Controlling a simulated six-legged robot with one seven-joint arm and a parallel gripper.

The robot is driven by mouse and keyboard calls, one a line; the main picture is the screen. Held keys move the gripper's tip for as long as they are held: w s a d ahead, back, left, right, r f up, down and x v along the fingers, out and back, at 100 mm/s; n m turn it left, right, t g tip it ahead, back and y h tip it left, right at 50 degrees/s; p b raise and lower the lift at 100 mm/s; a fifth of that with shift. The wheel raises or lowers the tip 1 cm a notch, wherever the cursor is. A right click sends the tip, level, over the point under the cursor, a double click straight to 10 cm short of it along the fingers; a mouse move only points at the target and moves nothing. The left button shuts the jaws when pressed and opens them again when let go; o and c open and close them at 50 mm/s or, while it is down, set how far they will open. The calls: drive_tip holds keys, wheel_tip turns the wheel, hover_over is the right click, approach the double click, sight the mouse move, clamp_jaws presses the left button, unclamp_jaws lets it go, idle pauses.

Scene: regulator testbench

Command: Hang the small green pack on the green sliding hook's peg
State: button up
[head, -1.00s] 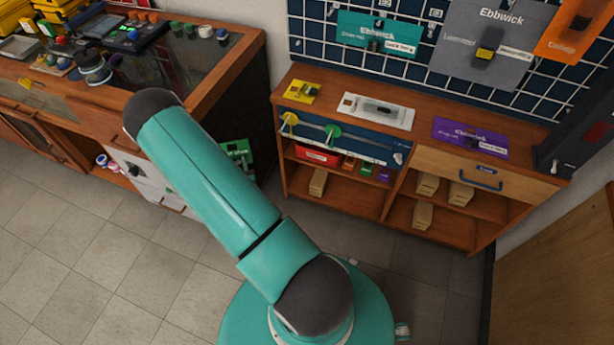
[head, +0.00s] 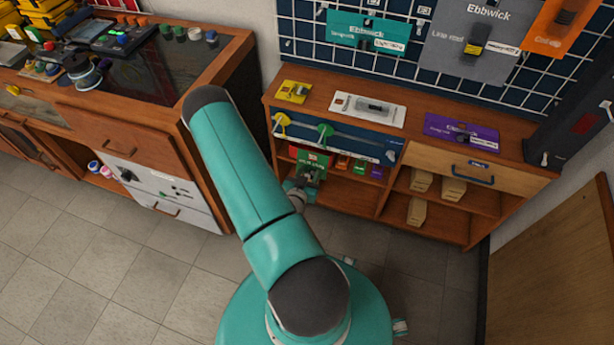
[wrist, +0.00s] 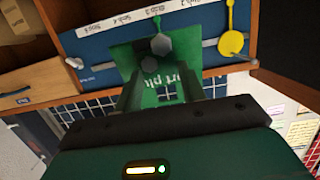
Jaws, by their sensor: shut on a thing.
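The small green pack (wrist: 183,78), a flat green card with pale print, is between the fingers of my gripper (wrist: 165,92) in the wrist view. My gripper is shut on it. In the head view my gripper (head: 307,176) holds the pack (head: 311,157) in front of the shelf unit, below the green sliding hook (head: 325,130). The hook sits on the blue rail panel. In the wrist view a grey-green rounded end (wrist: 160,44) shows at the pack's edge, close to the panel. I cannot tell whether the pack touches the peg.
A yellow sliding hook (head: 281,119) is left of the green one on the rail; it also shows in the wrist view (wrist: 232,42). Small coloured boxes (head: 358,166) stand on the shelf below. A wooden drawer (head: 460,172) is to the right. The floor in front is clear.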

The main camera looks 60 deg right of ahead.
drive_tip(key=x, duration=0.8)
drive_tip(key=shift+d+r, duration=0.3)
drive_tip(key=shift+d, duration=0.1)
idle(0.5)
idle(0.5)
drive_tip(key=o, duration=1.1)
drive_tip(key=shift+a, duration=0.1)
drive_tip(key=v, duration=1.3)
drive_tip(key=shift+a+r, duration=0.1)
drive_tip(key=shift+a, duration=0.2)
